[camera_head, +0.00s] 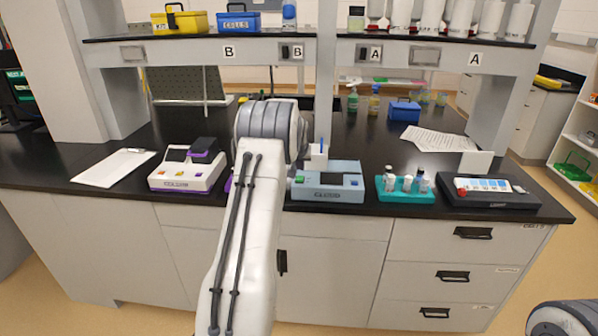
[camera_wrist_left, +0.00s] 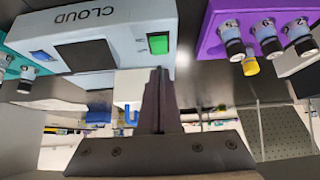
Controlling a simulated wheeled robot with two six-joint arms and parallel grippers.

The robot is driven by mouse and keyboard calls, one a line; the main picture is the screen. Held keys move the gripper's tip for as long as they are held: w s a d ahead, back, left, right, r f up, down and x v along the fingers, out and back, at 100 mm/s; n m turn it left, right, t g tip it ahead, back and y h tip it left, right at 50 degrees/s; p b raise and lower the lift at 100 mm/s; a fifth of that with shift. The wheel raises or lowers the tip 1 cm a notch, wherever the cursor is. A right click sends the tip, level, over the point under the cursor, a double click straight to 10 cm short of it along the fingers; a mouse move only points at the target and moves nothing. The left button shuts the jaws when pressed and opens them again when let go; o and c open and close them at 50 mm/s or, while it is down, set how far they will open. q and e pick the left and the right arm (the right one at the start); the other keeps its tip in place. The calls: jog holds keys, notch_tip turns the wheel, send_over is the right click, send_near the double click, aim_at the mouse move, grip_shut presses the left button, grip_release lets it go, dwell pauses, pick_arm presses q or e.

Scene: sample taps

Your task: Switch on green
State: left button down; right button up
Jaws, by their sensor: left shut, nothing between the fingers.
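The light-blue CLOUD device (camera_head: 330,192) stands on the black bench, just right of my left arm. In the left wrist view the device (camera_wrist_left: 125,20) appears upside down, with a green button (camera_wrist_left: 158,43), a dark screen (camera_wrist_left: 85,55) and a blue button (camera_wrist_left: 41,56). The green button looks bright; I cannot tell whether it is lit. My left gripper (camera_wrist_left: 160,74) is shut and empty, its tips close to the green button in the picture, apparently apart from it. In the head view my arm hides the left gripper. My right gripper is out of view.
A purple vial rack (camera_wrist_left: 255,25) stands beside the device, mostly behind my arm in the head view. A white-and-purple instrument (camera_head: 186,170) is to the left. A teal vial rack (camera_head: 405,196) and a black instrument (camera_head: 487,200) are to the right. A shelf (camera_head: 220,53) runs above.

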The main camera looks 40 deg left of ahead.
aim_at(300, 180)
pick_arm(q)
jog(key=shift+s+d+f+p, duration=0.1)
jog(key=shift+s+f+p, duration=0.05)
jog(key=shift+f, duration=0.7)
jog(key=shift+s+d+f+p, duration=0.1)
jog(key=shift+s+f+p, duration=0.05)
jog(key=shift+f, duration=0.65)
jog(key=shift+s+f+b, duration=0.15)
jog(key=shift+f+b, duration=0.45)
jog(key=shift+b, duration=0.1)
jog(key=shift+r, duration=0.3)
jog(key=shift+d, duration=0.1)
jog(key=shift+p, duration=0.3)
jog(key=shift+r+p, duration=0.45)
jog(key=shift+r, duration=0.35)
